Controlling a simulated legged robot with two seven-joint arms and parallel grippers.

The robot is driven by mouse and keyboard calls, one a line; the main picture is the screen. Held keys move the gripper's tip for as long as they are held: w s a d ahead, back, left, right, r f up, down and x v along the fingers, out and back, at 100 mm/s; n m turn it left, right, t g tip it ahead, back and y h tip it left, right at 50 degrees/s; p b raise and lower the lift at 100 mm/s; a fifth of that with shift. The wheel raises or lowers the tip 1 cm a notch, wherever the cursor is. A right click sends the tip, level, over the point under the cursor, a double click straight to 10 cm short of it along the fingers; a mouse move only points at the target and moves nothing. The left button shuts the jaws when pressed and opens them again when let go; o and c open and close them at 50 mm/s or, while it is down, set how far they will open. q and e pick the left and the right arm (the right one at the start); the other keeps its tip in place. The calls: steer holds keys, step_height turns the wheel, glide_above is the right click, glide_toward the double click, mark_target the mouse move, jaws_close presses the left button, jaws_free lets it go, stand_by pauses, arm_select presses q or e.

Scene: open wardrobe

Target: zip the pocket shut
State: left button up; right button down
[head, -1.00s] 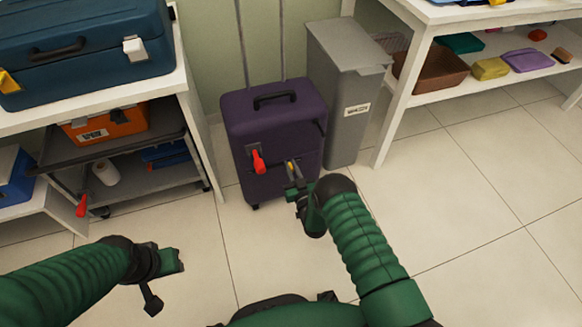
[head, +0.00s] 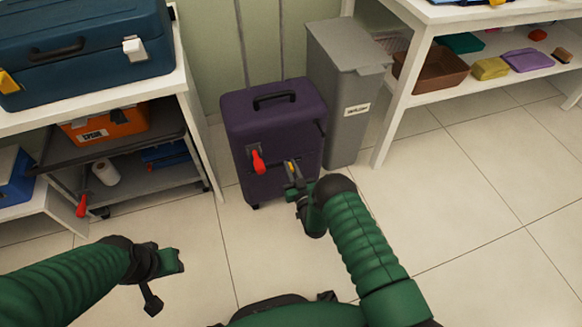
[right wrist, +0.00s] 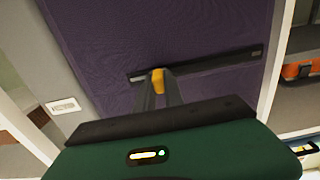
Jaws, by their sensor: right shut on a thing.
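The purple suitcase (head: 268,115) stands upright on the floor. A dark zip strip (right wrist: 215,64) runs across its front in the right wrist view. The yellow zip pull (right wrist: 157,80) is near the strip's end on the grey bin's side; it also shows in the head view (head: 291,168). My right gripper (head: 293,173) is at the suitcase front, its fingers shut on the yellow pull. The pocket opening itself is too small to make out. My left gripper (head: 176,261) hangs over the floor at lower left, away from the suitcase; its jaw state is unclear.
A red handle-like piece (head: 258,162) sticks out from the suitcase front, left of my right gripper. A grey bin (head: 347,110) stands close on the right. A white shelf unit (head: 200,130) is on the left. The floor in front is clear.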

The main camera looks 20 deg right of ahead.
mark_target(249, 170)
steer(key=a, duration=1.4)
steer(key=shift+s+a, duration=0.1)
steer(key=shift+s, duration=0.15)
steer(key=shift+a, duration=0.1)
steer(key=c, duration=1.4)
jaws_free()
steer(key=shift+a, duration=0.1)
steer(key=shift+c, duration=0.2)
